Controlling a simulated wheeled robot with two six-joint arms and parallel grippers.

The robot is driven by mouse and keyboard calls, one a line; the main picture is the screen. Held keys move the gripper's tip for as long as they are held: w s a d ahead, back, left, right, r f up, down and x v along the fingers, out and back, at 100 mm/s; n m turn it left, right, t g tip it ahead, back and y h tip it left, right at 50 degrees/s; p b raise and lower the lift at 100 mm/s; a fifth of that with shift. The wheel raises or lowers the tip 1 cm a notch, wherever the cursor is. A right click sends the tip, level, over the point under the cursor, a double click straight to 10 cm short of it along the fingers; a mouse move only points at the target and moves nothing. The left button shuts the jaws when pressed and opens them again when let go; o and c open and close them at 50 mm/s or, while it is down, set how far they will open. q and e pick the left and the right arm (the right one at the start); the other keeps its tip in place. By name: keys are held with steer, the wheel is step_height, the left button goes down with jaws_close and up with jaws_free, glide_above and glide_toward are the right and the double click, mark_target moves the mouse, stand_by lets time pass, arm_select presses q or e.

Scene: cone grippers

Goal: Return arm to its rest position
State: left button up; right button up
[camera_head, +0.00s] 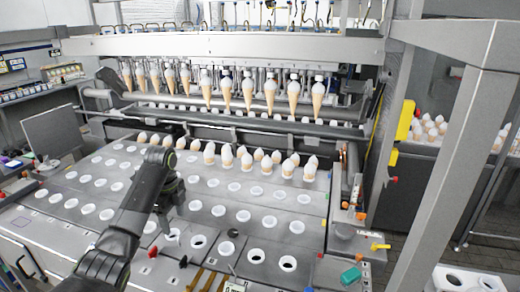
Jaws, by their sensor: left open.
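My left arm (135,210) is dark and reaches in from the lower left over the grey tray plates. Its wrist bends down near the plates' middle left. My left gripper (168,212) is small and partly hidden by the arm; it is open, and I see nothing held in it. It is in front of the rows of white-topped cones (228,157), apart from them. My right gripper is not in view.
Grey tray plates (205,190) with rows of round holes lie under the arm. A row of hanging cones (248,92) is held by the machine's overhead beam (230,47). A metal frame post (455,170) stands at the right. A grey panel (52,132) stands at the left.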

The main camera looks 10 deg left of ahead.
arm_select(q)
steer(key=s+d+f+n+t+y, duration=0.15)
steer(key=s+f+n, duration=0.25)
steer(key=s+f, duration=0.5)
steer(key=s+d+f+n+h, duration=0.1)
steer(key=s+d+f+n, duration=0.25)
steer(key=s+f, duration=0.5)
steer(key=s+d+r+n+t+y, duration=0.1)
steer(key=s+r+n, duration=0.1)
steer(key=s+n, duration=0.65)
steer(key=s+d+r+n+t, duration=0.1)
steer(key=s+d+r+n, duration=0.15)
steer(key=s, duration=1.05)
step_height(320, 180, down, 29)
steer(key=a+g+b, duration=0.1)
steer(key=a+b, duration=0.1)
steer(key=b, duration=0.3)
steer(key=s+f+b, duration=0.2)
steer(key=s+f, duration=0.5)
steer(key=f, duration=0.4)
steer(key=s+d+f+g+b, duration=0.1)
steer(key=s+f+b, duration=0.2)
steer(key=s+f, duration=0.5)
steer(key=shift+f, duration=1.85)
